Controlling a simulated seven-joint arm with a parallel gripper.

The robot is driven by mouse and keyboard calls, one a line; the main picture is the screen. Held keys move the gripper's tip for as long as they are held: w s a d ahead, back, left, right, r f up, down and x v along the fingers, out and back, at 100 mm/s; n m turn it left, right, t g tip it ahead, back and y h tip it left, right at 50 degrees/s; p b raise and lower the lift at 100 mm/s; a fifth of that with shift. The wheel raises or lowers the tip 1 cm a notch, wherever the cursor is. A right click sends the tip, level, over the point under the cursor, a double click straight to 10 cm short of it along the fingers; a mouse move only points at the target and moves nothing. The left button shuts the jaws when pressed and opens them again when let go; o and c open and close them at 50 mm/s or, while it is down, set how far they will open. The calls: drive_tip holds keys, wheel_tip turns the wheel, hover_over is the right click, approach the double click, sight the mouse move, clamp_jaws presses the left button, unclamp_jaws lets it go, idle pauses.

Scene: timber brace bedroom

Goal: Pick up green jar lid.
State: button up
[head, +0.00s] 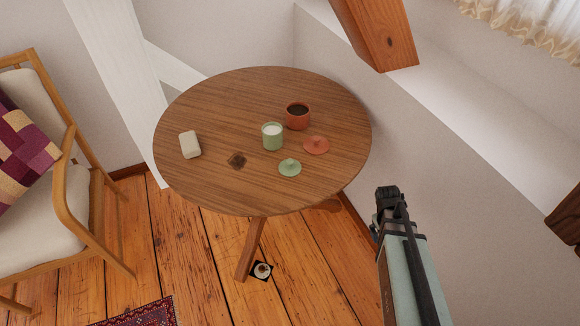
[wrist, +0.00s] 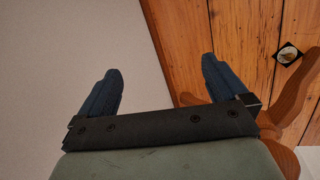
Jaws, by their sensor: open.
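The green jar lid (head: 289,168) lies on the round wooden table (head: 205,100), close to its front edge. It is a pale green disc with a small knob on top. A matching green jar (head: 272,137) with white contents stands just behind it, uncovered. My gripper (head: 386,190) is to the right of the table in the head view, apart from the lid. In the wrist view my gripper (wrist: 158,85) is open, with two dark fingers spread wide and nothing between them. The lid is not in the wrist view.
An orange-red lid (head: 316,145) lies right of the green jar, with an orange-red jar (head: 297,116) of dark contents behind it. A timber brace (head: 375,35) slopes overhead; a chair (head: 60,190) stands left.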

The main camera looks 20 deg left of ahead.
drive_tip(key=w+a+r+n+t, duration=0.2)
drive_tip(key=w+a+r+t, duration=0.15)
drive_tip(key=w+r, duration=0.6)
wheel_tip(320, 180, up, 22)
drive_tip(key=n+g+y, duration=0.3)
drive_tip(key=n+g, duration=0.1)
drive_tip(key=n, duration=0.6)
hover_over(290, 161)
wheel_tip(290, 161, down, 6)
drive_tip(key=shift+s+f, duration=0.1)
drive_tip(key=shift+f, duration=3.65)
drive_tip(key=c, duration=0.9)
